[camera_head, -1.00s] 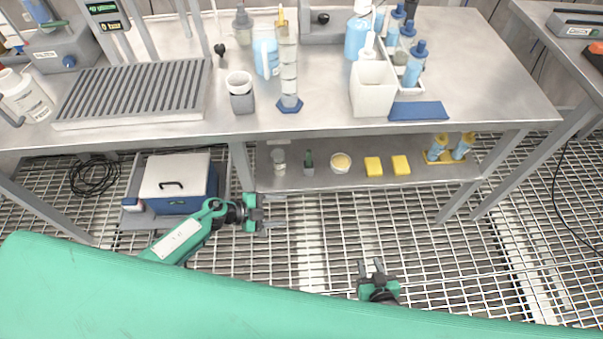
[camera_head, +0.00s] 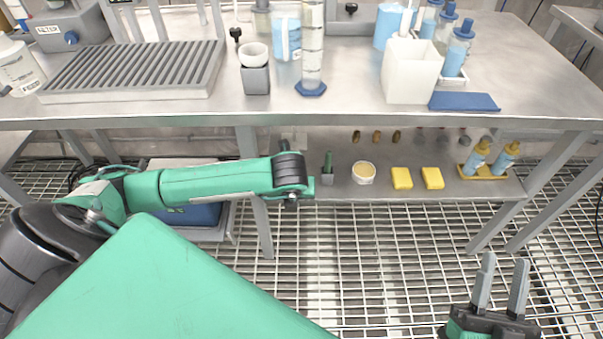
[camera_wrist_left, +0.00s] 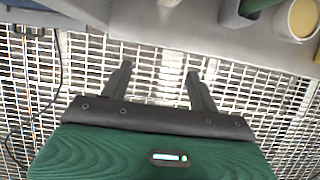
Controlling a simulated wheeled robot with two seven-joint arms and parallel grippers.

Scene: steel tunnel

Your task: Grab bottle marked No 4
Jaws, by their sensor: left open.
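I cannot read a No 4 mark on any bottle. Several blue bottles with dark blue caps (camera_head: 458,48) stand at the bench's right. Two blue bottles with yellow caps (camera_head: 504,160) stand on a yellow base on the lower shelf. A small pale bottle on that shelf is mostly hidden behind my left wrist. My left arm reaches to the shelf's front edge; its fingers are hidden in the head view. In the left wrist view my left gripper (camera_wrist_left: 159,82) is open and empty, over the grating beside the shelf edge. My right gripper (camera_head: 503,264) is open and empty at the lower right.
The steel bench (camera_head: 350,108) overhangs the lower shelf (camera_head: 450,195). The shelf bears a green-topped item (camera_head: 328,170), a round pot (camera_head: 364,172) and two yellow blocks (camera_head: 402,178). A white container (camera_head: 410,75) stands above. Open floor grating lies in front; bench legs flank it.

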